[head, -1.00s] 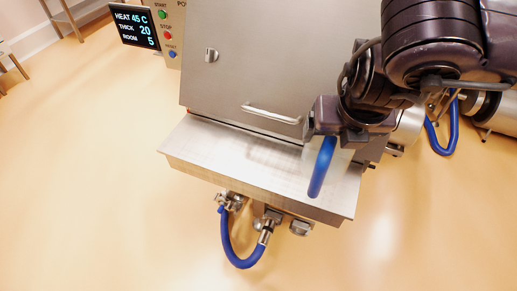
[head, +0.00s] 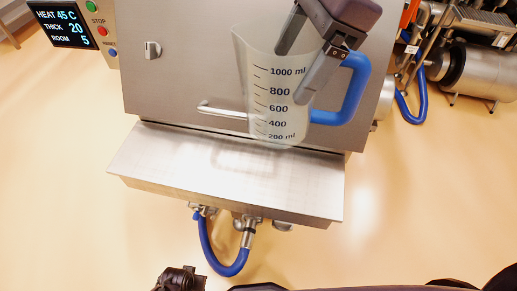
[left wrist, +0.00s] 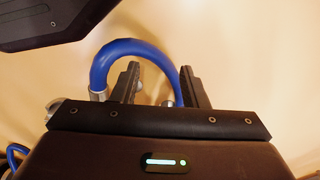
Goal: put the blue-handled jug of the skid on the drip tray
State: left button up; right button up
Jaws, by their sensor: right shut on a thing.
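The clear jug (head: 277,102) has a blue handle (head: 350,92) on its right and black volume marks up to 1000 ml. It looks roughly upright and empty. My right gripper (head: 294,75) is shut on the jug's upper wall near the handle. The jug shows in front of the steel hopper panel, over the back part of the drip tray (head: 200,172); whether its base touches the tray is unclear. The tray is a bare, shallow steel ledge. My left gripper (left wrist: 158,84) is open and empty in the left wrist view, with a blue hose beyond its fingers.
The hopper cabinet (head: 180,70) has a bar handle (head: 221,110) behind the jug. A display panel (head: 62,25) is at the upper left. A blue hose (head: 213,256) loops below the tray. Steel machinery (head: 475,70) stands at the right. The tray's left half is clear.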

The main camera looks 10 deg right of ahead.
notch_tip(320, 180, down, 8)
jog(key=b, duration=0.3)
pick_arm(q)
notch_tip(320, 180, up, 17)
jog(key=w+d+b, duration=0.1)
jog(key=d+b, duration=0.1)
jog(key=d, duration=0.1)
jog(key=shift+w+m+g, duration=0.4)
pick_arm(e)
notch_tip(320, 180, down, 12)
pick_arm(q)
jog(key=shift+f, duration=0.1)
pick_arm(e)
jog(key=shift+r, duration=0.1)
jog(key=o, duration=1.2)
jog(key=shift+o, duration=0.2)
